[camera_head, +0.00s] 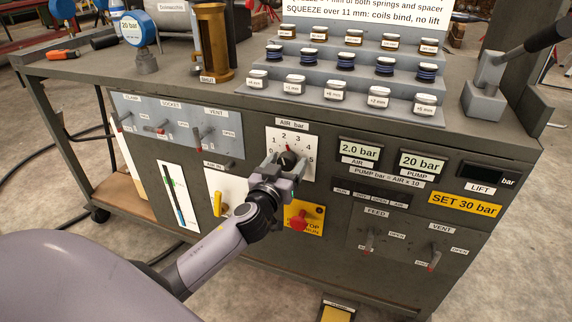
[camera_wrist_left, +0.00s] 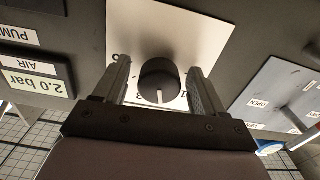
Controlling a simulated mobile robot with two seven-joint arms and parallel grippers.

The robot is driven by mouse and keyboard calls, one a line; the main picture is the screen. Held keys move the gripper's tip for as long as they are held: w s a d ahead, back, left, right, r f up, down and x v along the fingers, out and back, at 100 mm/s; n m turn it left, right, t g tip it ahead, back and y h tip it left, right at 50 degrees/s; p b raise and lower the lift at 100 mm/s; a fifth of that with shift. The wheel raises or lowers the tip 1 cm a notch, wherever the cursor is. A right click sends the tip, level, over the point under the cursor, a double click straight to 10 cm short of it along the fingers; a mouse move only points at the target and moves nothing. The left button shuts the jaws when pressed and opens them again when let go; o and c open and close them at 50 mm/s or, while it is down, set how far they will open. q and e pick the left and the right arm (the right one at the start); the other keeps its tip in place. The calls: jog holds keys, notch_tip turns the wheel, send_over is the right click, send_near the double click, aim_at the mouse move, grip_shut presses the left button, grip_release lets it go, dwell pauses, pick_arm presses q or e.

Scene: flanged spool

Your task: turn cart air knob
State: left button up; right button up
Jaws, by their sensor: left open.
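The cart's air knob (camera_head: 288,158) is a round black knob on a white dial plate (camera_head: 300,139) marked "AIR bar", on the cart's front panel. Its pointer is near the 2. My left gripper (camera_head: 285,165) is at the knob with its jaws open. In the left wrist view, one finger is on each side of the knob (camera_wrist_left: 159,80), with gaps visible between fingers and knob. A white line on the knob points down toward the gripper's palm. Part of the dial is hidden by the gripper. My right gripper is not in view.
Displays right of the dial read 2.0 bar for air (camera_head: 359,150) and 20 bar for pump (camera_head: 423,162). A yellow label (camera_head: 465,204) reads "SET 30 bar". A red stop button (camera_head: 299,221) sits below the dial. Small valve levers (camera_head: 161,126) stick out at left.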

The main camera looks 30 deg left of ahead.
pick_arm(q)
jog(key=c, duration=1)
jog(key=shift+c, duration=0.2)
